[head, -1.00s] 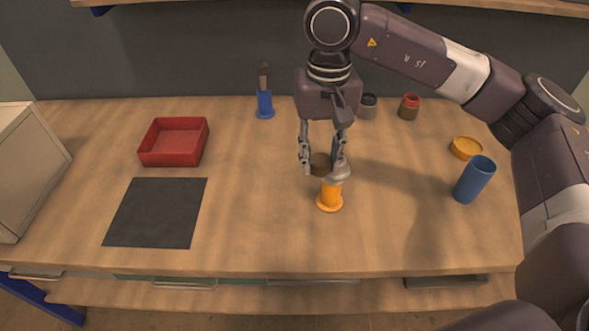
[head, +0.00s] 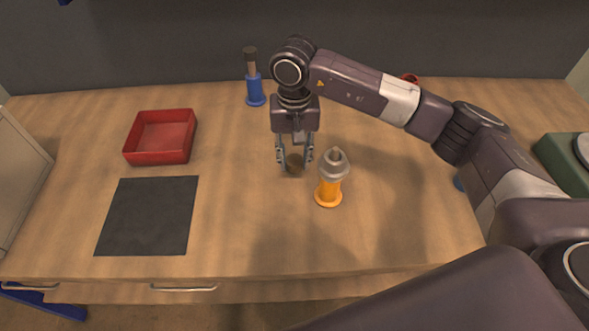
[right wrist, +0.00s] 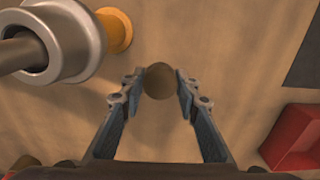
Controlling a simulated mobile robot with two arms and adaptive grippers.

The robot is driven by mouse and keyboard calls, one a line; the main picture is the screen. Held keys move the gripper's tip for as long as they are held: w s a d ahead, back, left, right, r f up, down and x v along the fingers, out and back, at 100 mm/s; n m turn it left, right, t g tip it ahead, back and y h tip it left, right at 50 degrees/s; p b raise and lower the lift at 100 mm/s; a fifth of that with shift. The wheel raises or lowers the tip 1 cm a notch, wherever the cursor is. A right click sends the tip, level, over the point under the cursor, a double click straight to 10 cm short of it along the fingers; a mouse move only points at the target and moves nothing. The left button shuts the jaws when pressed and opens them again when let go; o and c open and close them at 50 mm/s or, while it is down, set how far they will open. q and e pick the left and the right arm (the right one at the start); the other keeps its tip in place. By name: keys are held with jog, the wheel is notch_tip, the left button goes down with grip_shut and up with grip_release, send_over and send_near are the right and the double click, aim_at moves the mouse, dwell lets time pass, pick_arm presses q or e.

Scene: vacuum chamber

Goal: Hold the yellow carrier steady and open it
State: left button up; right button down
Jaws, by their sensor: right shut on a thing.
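The yellow carrier (head: 328,190) stands upright on the table, orange-yellow with a flared foot. A grey metal collar with a thin rod sticking up tops it; the collar also shows at the upper left of the right wrist view (right wrist: 60,35). My right gripper (head: 294,160) is to the left of the carrier and apart from it. It is shut on a small round brown cap (right wrist: 160,81), held between its fingertips above the table. My left gripper is not in view, and nothing is seen gripping the carrier.
A red tray (head: 161,157) and a black mat (head: 148,216) lie to the left. A blue carrier (head: 255,90) with a dark top stands at the back. A green case (head: 562,157) is at the right edge. The table's middle front is clear.

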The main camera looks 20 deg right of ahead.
aim_at(295, 181)
jog(key=shift+f, duration=0.6)
notch_tip(295, 181, down, 4)
jog(key=shift+f+p, duration=0.1)
jog(key=shift+p, duration=0.3)
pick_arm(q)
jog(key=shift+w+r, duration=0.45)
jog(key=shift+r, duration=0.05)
pick_arm(e)
jog(key=shift+f, duration=0.15)
jog(key=c, duration=1.5)
grip_release()
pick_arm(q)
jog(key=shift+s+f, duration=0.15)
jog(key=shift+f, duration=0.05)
pick_arm(e)
jog(key=shift+o, duration=0.2)
